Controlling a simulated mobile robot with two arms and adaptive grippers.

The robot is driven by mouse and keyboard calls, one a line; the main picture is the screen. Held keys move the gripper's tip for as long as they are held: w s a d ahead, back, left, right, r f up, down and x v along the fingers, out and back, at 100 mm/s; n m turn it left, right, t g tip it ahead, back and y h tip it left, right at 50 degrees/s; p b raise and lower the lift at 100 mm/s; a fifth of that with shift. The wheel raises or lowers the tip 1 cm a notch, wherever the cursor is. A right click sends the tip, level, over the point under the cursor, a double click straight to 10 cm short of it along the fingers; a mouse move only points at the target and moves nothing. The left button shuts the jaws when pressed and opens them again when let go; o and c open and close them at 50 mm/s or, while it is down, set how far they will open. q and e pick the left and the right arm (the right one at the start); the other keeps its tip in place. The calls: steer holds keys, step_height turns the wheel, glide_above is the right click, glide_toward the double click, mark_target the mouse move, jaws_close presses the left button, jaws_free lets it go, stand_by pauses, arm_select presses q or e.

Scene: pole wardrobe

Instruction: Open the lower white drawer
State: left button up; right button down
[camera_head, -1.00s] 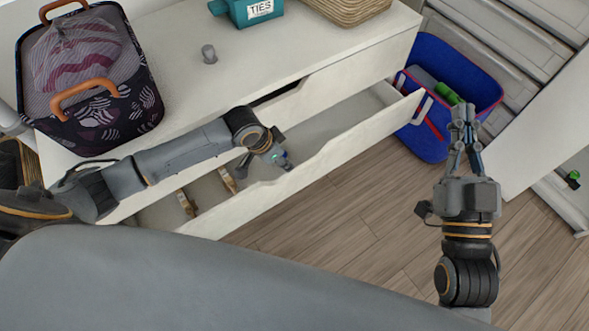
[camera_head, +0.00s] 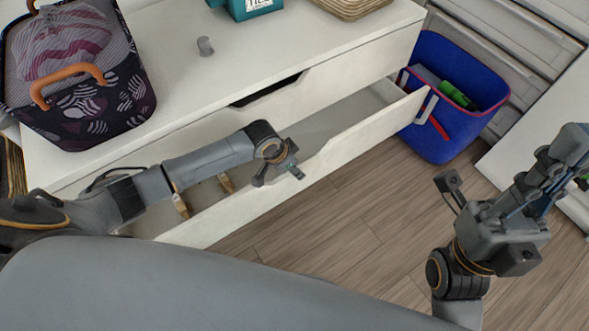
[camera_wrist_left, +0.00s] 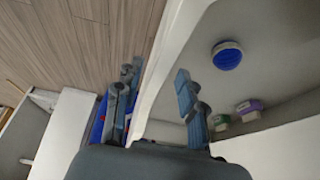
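The lower white drawer (camera_head: 345,143) is pulled out from the white dresser, with its inside showing in the head view. My left gripper (camera_head: 292,172) is at the top edge of its front panel. In the left wrist view my left gripper (camera_wrist_left: 157,80) is open, with one finger outside and one inside the front panel (camera_wrist_left: 160,75). A clear gap shows beside the panel, so it is not clamped. My right gripper (camera_head: 572,150) is raised at the right, away from the drawer; its fingertips are unclear.
The upper drawer (camera_head: 330,82) is shut. A blue bin (camera_head: 447,125) stands on the floor beside the dresser's right end. A patterned basket (camera_head: 85,110) sits on the dresser top. A blue round item (camera_wrist_left: 227,56) lies inside the drawer. Wooden floor in front is free.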

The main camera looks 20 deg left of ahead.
arm_select(q)
steer(key=shift+f, duration=0.2)
jaws_close()
stand_by(0.3)
